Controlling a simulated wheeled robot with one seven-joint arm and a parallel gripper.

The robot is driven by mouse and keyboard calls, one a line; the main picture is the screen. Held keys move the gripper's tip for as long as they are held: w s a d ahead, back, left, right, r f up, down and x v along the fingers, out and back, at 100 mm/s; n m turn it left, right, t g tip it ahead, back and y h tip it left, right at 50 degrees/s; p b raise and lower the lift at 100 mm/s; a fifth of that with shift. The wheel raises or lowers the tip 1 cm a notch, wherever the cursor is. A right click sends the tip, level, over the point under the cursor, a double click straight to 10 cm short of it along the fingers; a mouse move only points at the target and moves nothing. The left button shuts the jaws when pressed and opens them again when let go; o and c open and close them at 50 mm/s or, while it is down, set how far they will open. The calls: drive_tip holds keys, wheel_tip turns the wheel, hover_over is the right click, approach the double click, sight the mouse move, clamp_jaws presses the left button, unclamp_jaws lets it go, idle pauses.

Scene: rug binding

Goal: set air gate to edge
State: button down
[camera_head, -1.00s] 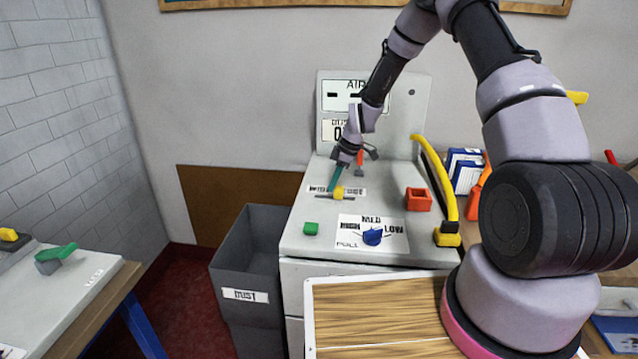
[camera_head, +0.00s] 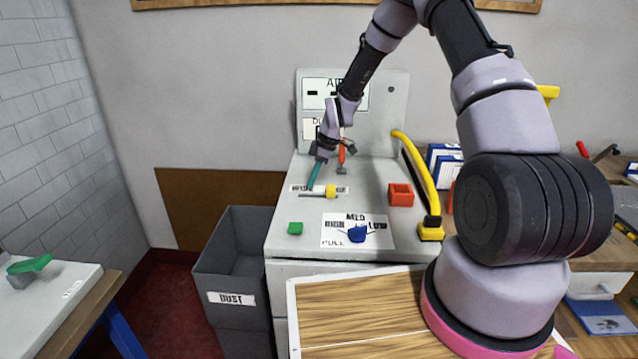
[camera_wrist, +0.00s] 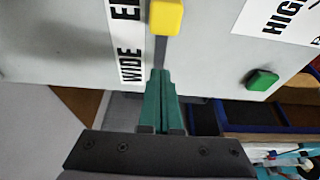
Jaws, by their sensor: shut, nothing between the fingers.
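The air gate's yellow knob (camera_head: 331,191) sits on a thin dark slide bar on top of the grey machine, towards the bar's right end. A white label (camera_head: 299,188) lies behind it; in the wrist view it reads WIDE, then a word starting with E that is cut off. The knob also shows in the wrist view (camera_wrist: 166,15), at the top edge. My gripper (camera_head: 312,187) has teal fingers, pressed together and empty.
Near the gate stand a green block (camera_head: 295,228), a blue knob (camera_head: 357,233), an orange-red box (camera_head: 400,195) and a long yellow handle (camera_head: 420,178). A grey DUST bin (camera_head: 231,298) stands left of the machine. A wooden board (camera_head: 350,305) lies in front.

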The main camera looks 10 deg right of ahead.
drive_tip(key=v, duration=0.9)
drive_tip(key=shift+d, duration=0.2)
drive_tip(key=s+d+r+m+t+h, duration=0.1)
drive_tip(key=s+d+r+m, duration=0.15)
drive_tip(key=r, duration=0.45)
drive_tip(key=s+d+r+m+t, duration=0.1)
drive_tip(key=s+d+r+m, duration=0.2)
drive_tip(key=r, duration=0.4)
drive_tip(key=s+d+r+m+t+h, duration=0.1)
drive_tip(key=s+r+m, duration=0.2)
drive_tip(key=s+r, duration=0.3)
drive_tip(key=s+d+r+m+t, duration=0.1)
drive_tip(key=s+d+r+m, duration=0.1)
drive_tip(key=s+r+m, duration=0.3)
drive_tip(key=s+d+r+m+t, duration=0.2)
drive_tip(key=s+r+m, duration=0.4)
drive_tip(key=s, duration=0.8)
drive_tip(key=shift+s+d+r+t, duration=0.3)
drive_tip(key=shift+d, duration=0.3)
drive_tip(key=shift+d+m, duration=0.1)
drive_tip(key=shift+m, duration=0.15)
